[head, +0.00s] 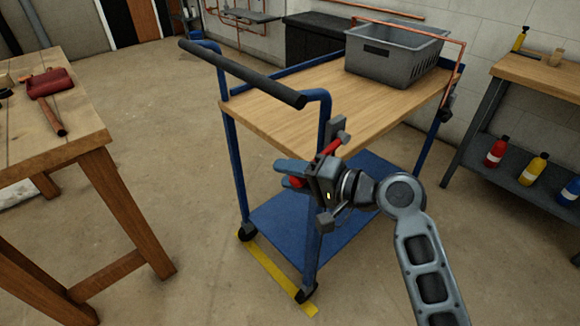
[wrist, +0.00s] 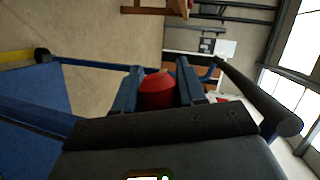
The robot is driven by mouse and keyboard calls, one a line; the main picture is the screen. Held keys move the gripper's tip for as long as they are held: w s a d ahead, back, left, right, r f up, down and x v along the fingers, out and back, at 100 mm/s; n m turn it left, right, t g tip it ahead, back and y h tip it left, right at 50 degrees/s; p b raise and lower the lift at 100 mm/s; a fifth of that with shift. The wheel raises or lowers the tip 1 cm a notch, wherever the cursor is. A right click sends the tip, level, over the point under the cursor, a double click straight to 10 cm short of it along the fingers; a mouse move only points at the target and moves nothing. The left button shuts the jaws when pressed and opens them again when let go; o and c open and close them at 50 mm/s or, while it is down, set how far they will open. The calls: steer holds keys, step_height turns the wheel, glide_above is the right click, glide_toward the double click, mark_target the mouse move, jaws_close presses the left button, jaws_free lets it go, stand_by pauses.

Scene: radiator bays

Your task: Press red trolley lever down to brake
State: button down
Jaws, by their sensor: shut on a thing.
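The blue trolley (head: 290,122) has a wooden top, a blue lower shelf and a dark push handle (head: 240,75). Its red lever (head: 331,147) is at the near corner post, slanting down to the left from a grey bracket. My gripper (head: 284,173) is beside that post, below the trolley top, with its fingers shut around the lever's red end. In the wrist view, the red lever end (wrist: 157,92) sits between the two fingers of my gripper (wrist: 156,74). The gripper body hides part of the lever and its pivot.
A grey crate (head: 385,68) and a copper pipe are on the trolley top. A wooden bench (head: 80,125) with a red tool stands at left. A shelf with bottles (head: 520,185) is at right. A yellow floor strip (head: 275,275) lies by the trolley wheels.

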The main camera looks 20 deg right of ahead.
steer(key=shift+w+d+f+n+h+b, duration=0.1)
steer(key=shift+d+f+n+h+b, duration=0.15)
steer(key=shift+f+n, duration=0.25)
steer(key=shift+d+f+n+h+b, duration=0.2)
steer(key=shift+f+n+h, duration=0.1)
steer(key=shift+f, duration=0.4)
steer(key=c, duration=1)
jaws_free()
steer(key=shift+v, duration=3.9)
